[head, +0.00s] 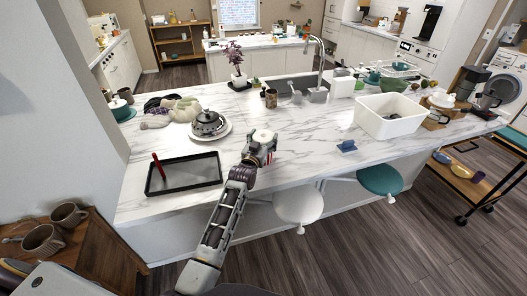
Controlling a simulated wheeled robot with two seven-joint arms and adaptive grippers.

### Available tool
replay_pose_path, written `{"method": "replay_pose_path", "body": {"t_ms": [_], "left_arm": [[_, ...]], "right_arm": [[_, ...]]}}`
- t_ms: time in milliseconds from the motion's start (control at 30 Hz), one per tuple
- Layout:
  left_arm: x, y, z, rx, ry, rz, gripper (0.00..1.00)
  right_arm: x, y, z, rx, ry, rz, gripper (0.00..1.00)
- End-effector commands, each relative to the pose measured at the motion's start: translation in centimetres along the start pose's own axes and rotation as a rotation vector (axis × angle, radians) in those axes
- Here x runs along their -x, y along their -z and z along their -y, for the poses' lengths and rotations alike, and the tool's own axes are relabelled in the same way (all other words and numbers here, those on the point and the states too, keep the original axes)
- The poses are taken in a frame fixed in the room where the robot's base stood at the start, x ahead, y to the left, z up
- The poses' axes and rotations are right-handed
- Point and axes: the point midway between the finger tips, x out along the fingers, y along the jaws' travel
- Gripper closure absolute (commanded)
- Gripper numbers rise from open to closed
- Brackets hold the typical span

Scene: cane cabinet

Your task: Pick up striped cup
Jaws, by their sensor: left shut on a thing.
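My left gripper (259,149) is over the front of the white marble counter (318,160). It is shut on a small pale thing (264,135) with a round top. Two brown ribbed cups (42,241) stand at the lower left on a wooden cabinet (92,262). A small brown patterned cup (271,98) stands farther back on the counter. My right gripper is not in view.
A black tray (184,188) with a red item (158,167) lies left of my gripper. A domed dish (208,122) is behind it. A blue item (347,146) and a white bin (390,126) are to the right. Stools (299,204) stand below the counter edge.

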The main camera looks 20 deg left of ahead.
Motion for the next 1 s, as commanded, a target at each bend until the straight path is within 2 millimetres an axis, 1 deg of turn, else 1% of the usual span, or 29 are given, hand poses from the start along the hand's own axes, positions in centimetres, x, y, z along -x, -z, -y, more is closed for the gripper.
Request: {"method": "replay_pose_path", "body": {"t_ms": [33,100,367,533,767,1000], "left_arm": [[0.0,0.0,0.0,0.0,0.0,0.0,0.61],[0.0,0.1,0.0,0.0,0.0,-0.001,0.69],[0.0,0.2,0.0,0.0,0.0,-0.002,0.69],[-0.1,0.9,0.0,0.0,0.0,-0.003,0.69],[-0.1,3.6,0.0,0.0,0.0,-0.005,0.69],[0.0,7.2,0.0,0.0,0.001,-0.005,0.69]], "right_arm": [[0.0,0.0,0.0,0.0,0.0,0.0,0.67],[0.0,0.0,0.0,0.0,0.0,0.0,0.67],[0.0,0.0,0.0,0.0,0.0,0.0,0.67],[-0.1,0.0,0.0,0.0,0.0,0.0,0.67],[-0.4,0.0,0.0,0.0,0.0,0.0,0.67],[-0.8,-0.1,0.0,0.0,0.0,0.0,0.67]]}}
